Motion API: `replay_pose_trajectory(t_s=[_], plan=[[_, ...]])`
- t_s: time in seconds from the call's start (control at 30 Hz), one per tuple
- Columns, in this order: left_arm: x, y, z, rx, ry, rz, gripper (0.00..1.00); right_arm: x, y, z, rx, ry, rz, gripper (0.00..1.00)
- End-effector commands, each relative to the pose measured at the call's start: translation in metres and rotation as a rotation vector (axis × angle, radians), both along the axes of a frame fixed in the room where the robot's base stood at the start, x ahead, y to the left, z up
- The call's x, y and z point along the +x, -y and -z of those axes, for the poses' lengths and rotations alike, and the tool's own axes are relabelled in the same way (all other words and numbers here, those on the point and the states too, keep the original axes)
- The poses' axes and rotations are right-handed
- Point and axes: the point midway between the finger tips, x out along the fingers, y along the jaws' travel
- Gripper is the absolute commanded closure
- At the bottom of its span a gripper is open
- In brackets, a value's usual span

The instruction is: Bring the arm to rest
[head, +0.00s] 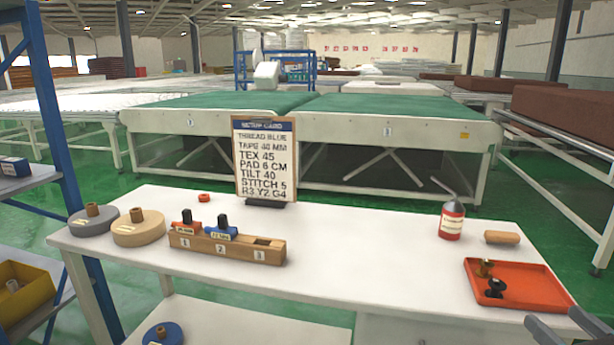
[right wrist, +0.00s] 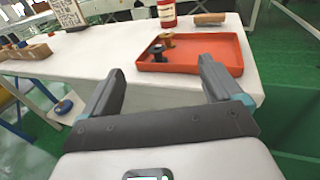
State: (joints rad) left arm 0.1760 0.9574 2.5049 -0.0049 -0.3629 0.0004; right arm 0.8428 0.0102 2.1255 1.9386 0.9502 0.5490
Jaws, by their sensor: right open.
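My right gripper (head: 560,326) shows at the bottom right corner of the head view, in front of the table's near right edge. In the right wrist view its two fingers (right wrist: 160,88) stand wide apart with nothing between them. They point toward the orange tray (right wrist: 190,66) on the white table (right wrist: 90,66). The gripper is apart from the tray. My left gripper is not in the head view.
The orange tray (head: 530,296) holds a brass and a black piece. A wooden block (head: 230,247), two spools (head: 138,228) and a setup card (head: 265,160) are further left. The table's front middle is clear.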

Motion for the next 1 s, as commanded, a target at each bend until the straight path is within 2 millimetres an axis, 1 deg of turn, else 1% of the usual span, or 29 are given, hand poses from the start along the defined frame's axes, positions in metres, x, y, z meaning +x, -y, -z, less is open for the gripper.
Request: replay_pose_trajectory(t_s=[0.03,0.2,0.37,0.47,0.57,0.67,0.7,0.77,0.8,0.87,0.9,0.97,1.0], plan=[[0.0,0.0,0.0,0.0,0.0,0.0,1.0,0.003,-0.006,0.01,-0.005,-0.027,-0.019,0.08],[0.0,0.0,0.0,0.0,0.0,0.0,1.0,0.01,-0.027,0.046,-0.043,-0.129,-0.095,0.08],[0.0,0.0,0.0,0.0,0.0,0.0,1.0,0.012,-0.055,0.089,-0.097,-0.248,-0.197,0.08],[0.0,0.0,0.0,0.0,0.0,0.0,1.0,0.009,-0.077,0.121,-0.147,-0.334,-0.282,0.08],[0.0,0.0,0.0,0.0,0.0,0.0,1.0,0.001,-0.107,0.163,-0.225,-0.442,-0.406,0.08],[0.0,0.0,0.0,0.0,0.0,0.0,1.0,-0.018,-0.147,0.217,-0.361,-0.57,-0.599,0.08],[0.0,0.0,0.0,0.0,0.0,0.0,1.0,-0.03,-0.165,0.241,-0.436,-0.619,-0.698,0.08],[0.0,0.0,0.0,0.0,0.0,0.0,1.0,-0.052,-0.192,0.278,-0.578,-0.68,-0.873,0.08],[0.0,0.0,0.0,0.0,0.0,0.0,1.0,-0.07,-0.209,0.302,-0.694,-0.706,-1.006,0.08],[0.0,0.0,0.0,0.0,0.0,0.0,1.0,-0.096,-0.231,0.335,-0.892,-0.705,-1.219,0.08],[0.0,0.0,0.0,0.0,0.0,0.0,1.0,-0.11,-0.242,0.352,-1.024,-0.677,-1.347,0.08],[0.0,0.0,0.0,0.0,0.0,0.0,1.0,-0.126,-0.256,0.372,-1.203,-0.603,-1.508,0.08],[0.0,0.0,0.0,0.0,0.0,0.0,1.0,-0.134,-0.264,0.382,-1.312,-0.538,-1.598,0.08]])
